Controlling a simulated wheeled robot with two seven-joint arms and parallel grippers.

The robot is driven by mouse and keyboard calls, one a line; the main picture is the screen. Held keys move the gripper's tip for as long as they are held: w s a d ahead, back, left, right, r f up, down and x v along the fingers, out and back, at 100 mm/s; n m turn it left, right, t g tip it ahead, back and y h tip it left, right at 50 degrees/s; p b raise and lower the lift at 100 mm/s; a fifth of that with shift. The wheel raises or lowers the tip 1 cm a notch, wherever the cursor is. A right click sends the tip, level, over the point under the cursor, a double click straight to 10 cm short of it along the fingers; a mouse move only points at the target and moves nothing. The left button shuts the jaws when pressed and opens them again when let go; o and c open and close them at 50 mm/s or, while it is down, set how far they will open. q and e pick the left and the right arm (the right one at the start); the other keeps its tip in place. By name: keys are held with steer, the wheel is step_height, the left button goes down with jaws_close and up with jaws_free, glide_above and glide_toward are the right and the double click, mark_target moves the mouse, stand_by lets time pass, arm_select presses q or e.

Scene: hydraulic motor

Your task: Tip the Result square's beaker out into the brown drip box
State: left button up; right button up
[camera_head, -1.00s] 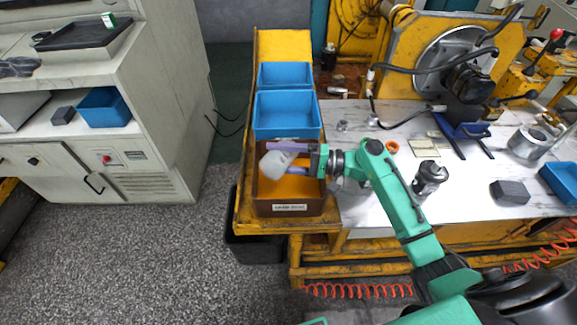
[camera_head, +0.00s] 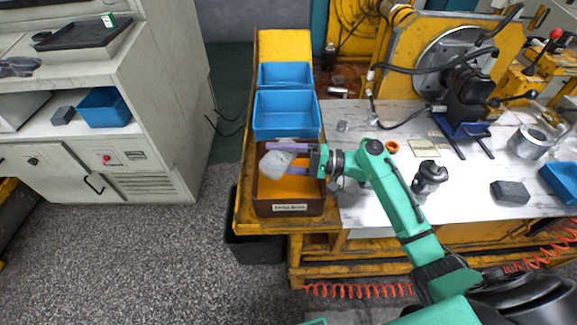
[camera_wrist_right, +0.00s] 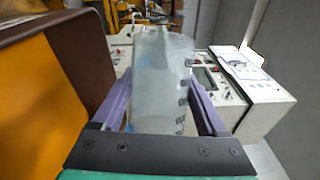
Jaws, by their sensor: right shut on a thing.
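The brown drip box (camera_head: 262,207) sits on the yellow stand, with a pale label on its front and an orange-yellow inside. My right gripper (camera_head: 287,157) reaches in from the right above it, its purple fingers shut on a translucent whitish beaker (camera_head: 274,164). The beaker is tilted and hangs over the box opening. In the right wrist view the beaker (camera_wrist_right: 160,75) stands between both fingers of the gripper (camera_wrist_right: 162,105), and the box wall (camera_wrist_right: 85,45) is at the left. I cannot make out any liquid. My left gripper is out of view.
Two blue bins (camera_head: 286,112) stand behind the drip box. The white worktable (camera_head: 370,205) to the right carries a dark canister (camera_head: 429,178), an orange ring (camera_head: 392,146) and a dark block (camera_head: 510,191). A black bin (camera_head: 258,248) is below the stand.

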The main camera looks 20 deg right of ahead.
stand_by(0.4)
steer(key=shift+s+f+n+b, duration=0.1)
steer(key=shift+f+n+b, duration=0.3)
steer(key=shift+n, duration=0.1)
steer(key=shift+a+f+n+h, duration=0.1)
steer(key=shift+n+h, duration=0.2)
steer(key=shift+n, duration=0.1)
steer(key=shift+s+a+f+n+h+b, duration=0.2)
steer(key=shift+f+n+h+b, duration=0.2)
steer(key=shift+n, duration=0.3)
steer(key=shift+r, duration=0.15)
steer(key=shift+s+f+n+h, duration=0.1)
steer(key=shift+f+n+h, duration=0.3)
steer(key=shift+n, duration=0.5)
steer(key=shift+r, duration=0.1)
